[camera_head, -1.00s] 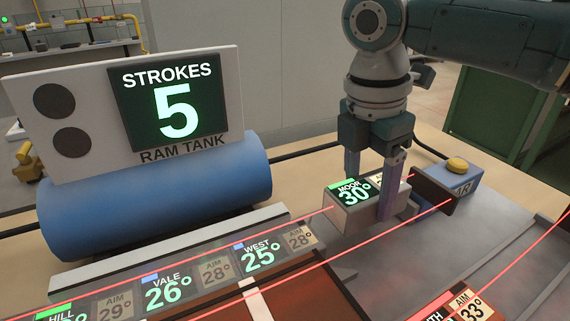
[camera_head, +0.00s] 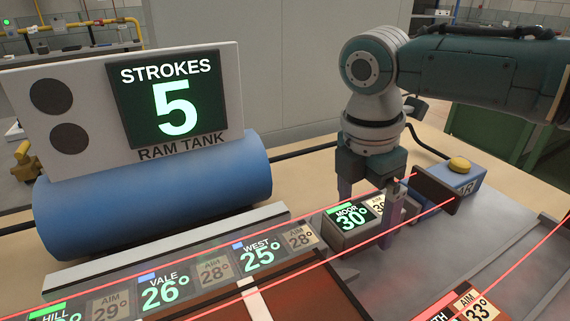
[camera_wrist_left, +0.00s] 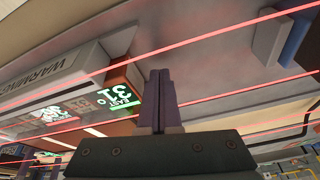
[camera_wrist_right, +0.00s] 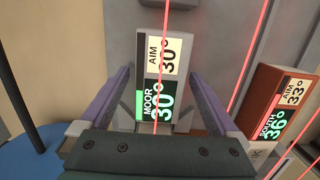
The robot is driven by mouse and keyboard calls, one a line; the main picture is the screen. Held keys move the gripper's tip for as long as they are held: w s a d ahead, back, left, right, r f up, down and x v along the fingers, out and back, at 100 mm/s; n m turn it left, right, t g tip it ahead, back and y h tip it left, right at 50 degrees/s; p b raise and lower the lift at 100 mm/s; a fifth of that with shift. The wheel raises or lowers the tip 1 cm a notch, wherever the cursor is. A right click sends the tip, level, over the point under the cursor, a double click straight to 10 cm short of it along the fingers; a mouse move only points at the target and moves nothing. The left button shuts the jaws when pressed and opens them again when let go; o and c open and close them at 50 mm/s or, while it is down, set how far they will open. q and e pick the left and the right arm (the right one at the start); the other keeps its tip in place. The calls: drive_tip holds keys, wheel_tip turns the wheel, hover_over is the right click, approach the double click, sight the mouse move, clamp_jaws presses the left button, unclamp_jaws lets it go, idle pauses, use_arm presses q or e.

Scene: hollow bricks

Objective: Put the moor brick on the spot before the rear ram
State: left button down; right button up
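The moor brick (camera_head: 343,238), grey with a green-lit "MOOR 30°" face and an "AIM 30°" tag, sits at the right end of the row, past the west brick (camera_head: 262,258). The rear ram (camera_head: 463,184) is a blue block lettered "AR", with a dark brown plate (camera_head: 436,192) facing the moor brick. My right gripper (camera_head: 368,205) is open around the moor brick; in the right wrist view (camera_wrist_right: 158,75) its fingers stand apart with gaps beside the brick (camera_wrist_right: 157,95). My left gripper (camera_wrist_left: 160,75) is shut and empty, outside the head view.
Red beams run across the bench close above the bricks. The vale brick (camera_head: 165,292) and hill brick lie further left. A red-brown south brick (camera_wrist_right: 268,100) lies apart at the right. A blue ram tank (camera_head: 150,200) with a "STROKES 5" board stands at the back left.

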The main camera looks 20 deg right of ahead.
sight(356, 215)
drive_tip(key=shift+r, duration=0.1)
use_arm(q)
wheel_tip(356, 215, up, 2)
drive_tip(key=shift+r+p, duration=0.1)
drive_tip(key=shift+p, duration=1.05)
use_arm(e)
wheel_tip(356, 215, up, 12)
drive_tip(key=a, duration=0.1)
drive_tip(key=shift+a, duration=0.25)
